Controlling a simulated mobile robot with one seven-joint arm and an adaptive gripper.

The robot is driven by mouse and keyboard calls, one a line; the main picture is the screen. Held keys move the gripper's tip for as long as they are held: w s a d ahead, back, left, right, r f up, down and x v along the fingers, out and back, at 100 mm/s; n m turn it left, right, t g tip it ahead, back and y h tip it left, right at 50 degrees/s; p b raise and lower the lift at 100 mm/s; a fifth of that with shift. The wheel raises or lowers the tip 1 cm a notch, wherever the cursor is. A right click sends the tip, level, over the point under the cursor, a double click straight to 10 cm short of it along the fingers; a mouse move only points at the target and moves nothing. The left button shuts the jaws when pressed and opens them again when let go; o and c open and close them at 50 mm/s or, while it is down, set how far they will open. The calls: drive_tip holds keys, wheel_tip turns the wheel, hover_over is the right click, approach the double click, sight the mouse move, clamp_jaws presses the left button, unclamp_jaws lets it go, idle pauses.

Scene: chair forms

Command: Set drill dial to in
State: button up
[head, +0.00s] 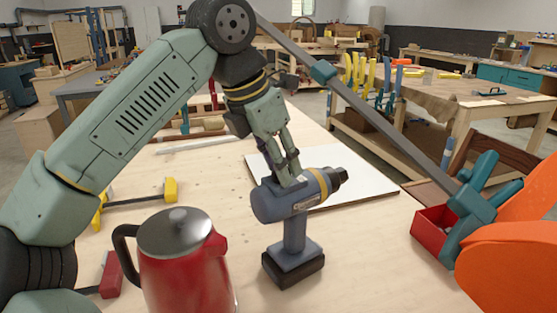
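A grey-blue cordless drill (295,235) stands upright on its black battery base on the wooden workbench (360,270). Its chuck end, with a yellow-orange ring, points to the right. The drill dial cannot be made out clearly. My gripper (289,178) reaches down from above, its fingertips at the top of the drill body, behind or against it. The fingers look close together. Whether they touch the drill or close on any part of it cannot be told.
A red kettle (185,270) with a dark handle stands close at front left. A white board (365,188) lies behind the drill. A yellow-ended clamp (171,190) lies to the left. A long bar clamp (385,125) slants across the right, near a red box (430,236) and an orange object (515,255).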

clamp_jaws()
idle(0.4)
drive_tip(key=shift+m+g+h, duration=0.3)
drive_tip(key=shift+m+g, duration=0.4)
drive_tip(key=shift+m, duration=1.3)
drive_tip(key=shift+w+m+g, duration=0.1)
drive_tip(key=shift+m+g, duration=0.6)
drive_tip(key=shift+m, duration=1.1)
idle(0.6)
unclamp_jaws()
idle(0.3)
drive_tip(key=shift+a+r, duration=0.1)
